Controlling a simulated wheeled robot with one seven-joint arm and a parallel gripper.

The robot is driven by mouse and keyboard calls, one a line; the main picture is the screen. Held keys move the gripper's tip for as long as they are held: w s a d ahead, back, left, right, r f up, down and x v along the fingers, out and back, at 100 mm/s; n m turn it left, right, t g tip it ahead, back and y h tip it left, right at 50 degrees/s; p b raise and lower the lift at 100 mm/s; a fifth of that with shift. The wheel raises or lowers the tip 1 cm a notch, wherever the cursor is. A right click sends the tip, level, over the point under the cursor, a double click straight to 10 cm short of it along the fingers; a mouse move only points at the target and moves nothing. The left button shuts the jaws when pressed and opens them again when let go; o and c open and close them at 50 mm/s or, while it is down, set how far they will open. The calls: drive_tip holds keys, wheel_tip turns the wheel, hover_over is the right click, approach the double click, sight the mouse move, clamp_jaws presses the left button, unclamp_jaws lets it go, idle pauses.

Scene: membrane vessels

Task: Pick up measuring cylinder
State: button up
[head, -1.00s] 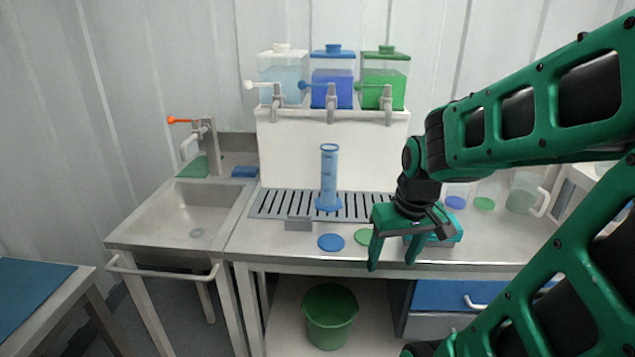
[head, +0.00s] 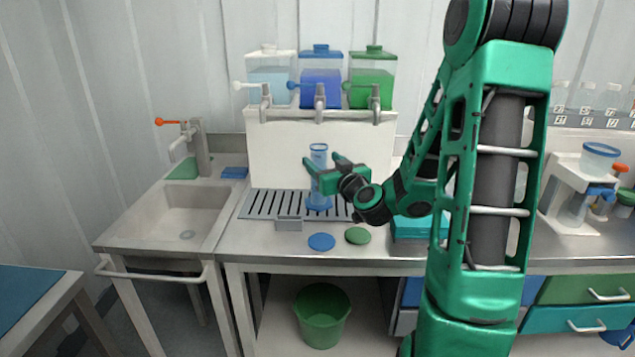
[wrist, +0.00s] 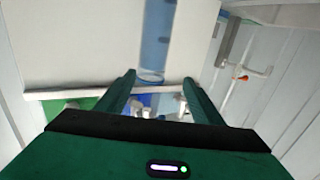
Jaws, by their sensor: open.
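The measuring cylinder (head: 319,157) is a clear blue tube on a blue foot, upright on the slotted drain grate (head: 262,205) below the taps. My gripper (head: 322,161) is at its upper part, coming from the right, with fingers spread and part of the tube hidden by the gripper. In the wrist view the cylinder (wrist: 157,38) shows in the gap between the open fingertips of my gripper (wrist: 159,79). I cannot tell whether either finger touches it. Its foot shows below the gripper in the head view.
Blue, white and green tanks with taps (head: 321,80) stand on a white block (head: 280,150) behind the cylinder. A sink (head: 180,215) is to the left. A blue disc (head: 321,242) and a green disc (head: 357,235) lie in front. A green bucket (head: 322,315) is below.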

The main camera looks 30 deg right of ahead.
sight(320, 154)
drive_tip(key=shift+d+r, duration=0.2)
drive_tip(key=shift+d, duration=0.15)
drive_tip(key=shift+w+d+m+h, duration=0.1)
drive_tip(key=shift+w+m+h, duration=0.1)
drive_tip(key=shift+m+h, duration=0.1)
drive_tip(key=w, duration=0.2)
drive_tip(key=w+d, duration=0.1)
drive_tip(key=w, duration=0.1)
drive_tip(key=shift+w, duration=0.25)
drive_tip(key=shift+w+d, duration=0.25)
drive_tip(key=shift+w, duration=0.65)
drive_tip(key=shift+w+d, duration=0.2)
drive_tip(key=shift+w, duration=0.75)
drive_tip(key=shift+w+d, duration=0.25)
drive_tip(key=shift+w, duration=0.65)
drive_tip(key=shift+r, duration=0.1)
clamp_jaws()
